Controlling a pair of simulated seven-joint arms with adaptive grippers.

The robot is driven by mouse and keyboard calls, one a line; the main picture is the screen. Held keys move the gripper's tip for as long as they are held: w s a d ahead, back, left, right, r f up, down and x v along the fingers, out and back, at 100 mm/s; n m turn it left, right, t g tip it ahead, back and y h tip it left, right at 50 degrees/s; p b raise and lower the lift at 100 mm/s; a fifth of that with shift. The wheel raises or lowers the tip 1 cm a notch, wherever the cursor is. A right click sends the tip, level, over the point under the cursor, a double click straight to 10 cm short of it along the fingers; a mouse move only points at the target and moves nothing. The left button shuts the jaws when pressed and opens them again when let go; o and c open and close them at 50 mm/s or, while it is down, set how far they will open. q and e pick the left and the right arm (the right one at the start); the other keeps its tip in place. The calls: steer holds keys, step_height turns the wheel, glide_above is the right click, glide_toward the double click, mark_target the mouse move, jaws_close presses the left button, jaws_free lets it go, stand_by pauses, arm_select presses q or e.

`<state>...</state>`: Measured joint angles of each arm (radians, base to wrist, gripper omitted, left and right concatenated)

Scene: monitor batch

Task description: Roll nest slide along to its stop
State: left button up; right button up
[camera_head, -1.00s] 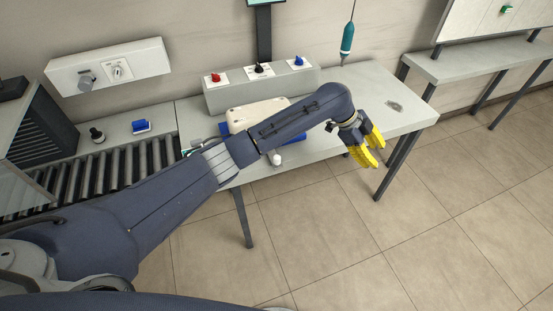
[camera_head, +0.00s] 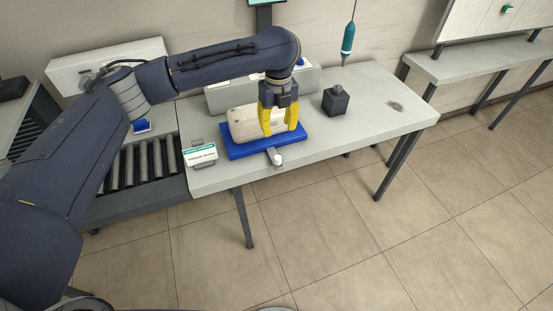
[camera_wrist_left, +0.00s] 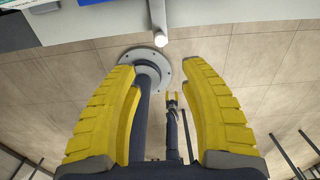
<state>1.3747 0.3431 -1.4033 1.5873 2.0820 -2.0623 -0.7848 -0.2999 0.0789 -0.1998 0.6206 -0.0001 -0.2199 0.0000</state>
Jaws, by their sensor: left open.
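The nest is a blue tray (camera_head: 237,153) on the grey bench, with a beige rounded casing (camera_head: 243,124) lying in it. A grey bar with a white knob (camera_head: 278,160) sticks out from its front edge. My left gripper (camera_head: 279,130) is over the casing's right part, yellow fingers down, apart and empty. In the left wrist view the open fingers (camera_wrist_left: 158,66) frame the white knob (camera_wrist_left: 160,40), with clear space between. The blue nest edge (camera_wrist_left: 92,2) shows at the top.
A black block (camera_head: 336,100) stands right of the nest, and a white label card (camera_head: 200,154) left of it. The roller conveyor (camera_head: 145,162) adjoins the bench at left. A teal tool (camera_head: 347,42) hangs above. The bench's right end is mostly clear.

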mark_target(278, 157)
arm_select(q)
step_height(278, 157, down, 16)
steer(key=shift+r, duration=0.25)
stand_by(0.3)
steer(key=shift+c, duration=0.3)
jaws_close()
stand_by(0.3)
